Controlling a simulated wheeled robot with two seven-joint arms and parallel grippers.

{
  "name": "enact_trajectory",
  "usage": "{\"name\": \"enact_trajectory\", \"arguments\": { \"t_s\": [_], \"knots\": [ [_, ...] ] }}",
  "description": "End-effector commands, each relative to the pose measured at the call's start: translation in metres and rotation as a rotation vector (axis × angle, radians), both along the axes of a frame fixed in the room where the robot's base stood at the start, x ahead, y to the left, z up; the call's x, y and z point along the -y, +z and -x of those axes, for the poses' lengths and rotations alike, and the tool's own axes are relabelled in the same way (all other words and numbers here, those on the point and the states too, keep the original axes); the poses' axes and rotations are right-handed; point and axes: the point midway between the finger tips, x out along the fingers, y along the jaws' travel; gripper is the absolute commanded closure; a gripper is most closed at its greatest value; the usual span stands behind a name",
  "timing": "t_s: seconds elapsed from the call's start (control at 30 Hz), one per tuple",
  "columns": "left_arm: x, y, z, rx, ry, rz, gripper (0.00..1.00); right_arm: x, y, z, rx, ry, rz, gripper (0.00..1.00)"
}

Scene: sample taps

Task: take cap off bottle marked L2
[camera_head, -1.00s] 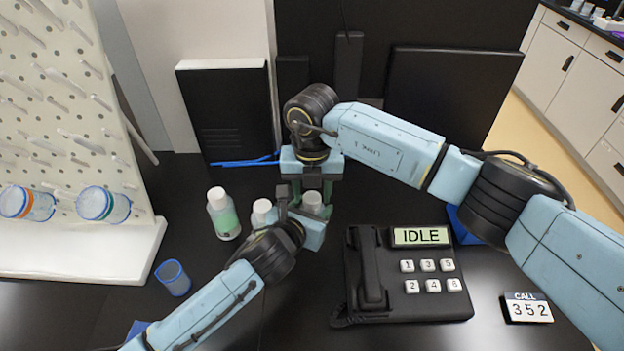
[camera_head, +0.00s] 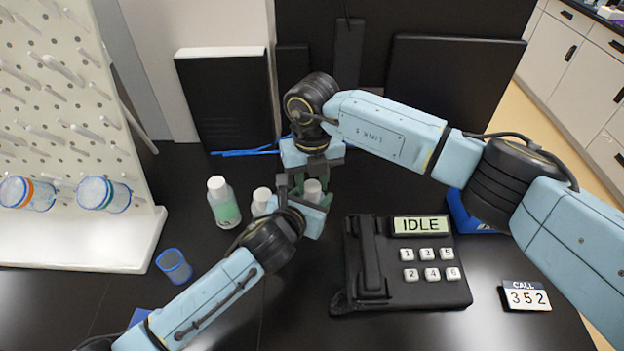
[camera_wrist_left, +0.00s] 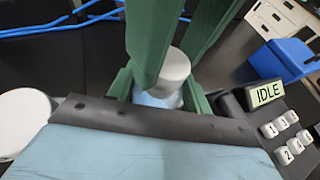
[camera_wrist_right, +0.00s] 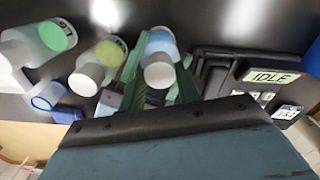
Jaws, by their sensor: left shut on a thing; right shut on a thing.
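A bottle (camera_wrist_right: 160,42) with bluish contents and a white cap (camera_wrist_left: 174,68) stands between my grippers; the cap also shows in the head view (camera_head: 313,187). My left gripper (camera_wrist_left: 158,92) is shut on the bottle's body below the cap. My right gripper (camera_wrist_right: 160,80) reaches in from behind, its green fingers shut on either side of the cap. The cap appears seated on the bottle. Two other white-capped bottles stand to the left: one with green contents (camera_head: 224,205) and one partly behind my left wrist (camera_head: 262,198). No L2 mark is readable.
A black phone-like device (camera_head: 408,270) reading IDLE stands close on the right, with a CALL 352 card (camera_head: 525,296) beside it. A small blue cup (camera_head: 174,266) and a white pegboard rack (camera_head: 80,240) are at left. Dark panels stand behind.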

Motion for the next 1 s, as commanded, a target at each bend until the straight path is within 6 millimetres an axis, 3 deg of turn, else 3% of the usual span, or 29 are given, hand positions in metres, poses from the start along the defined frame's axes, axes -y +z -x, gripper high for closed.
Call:
{"name": "enact_trajectory", "arguments": {
  "t_s": [0.27,0.3,0.47,0.77,1.0],
  "knots": [
    [0.0,0.0,0.0,0.0,0.0,0.0,1.0,0.0,0.0,0.0,0.001,0.015,0.0,0.95],
    [0.0,0.0,0.0,0.0,0.0,0.0,1.0,0.0,0.0,0.0,0.001,0.015,0.0,0.65],
    [0.0,0.0,0.0,0.0,0.0,0.0,1.0,0.0,0.0,0.0,0.001,0.014,0.0,0.46],
    [0.0,0.0,0.0,0.0,-0.001,0.0,1.0,0.0,0.003,0.0,0.001,0.014,-0.001,0.46],
    [0.0,0.0,0.0,0.0,-0.001,0.0,1.0,0.0,0.032,-0.001,0.003,0.015,-0.001,0.46]
  ]
}}
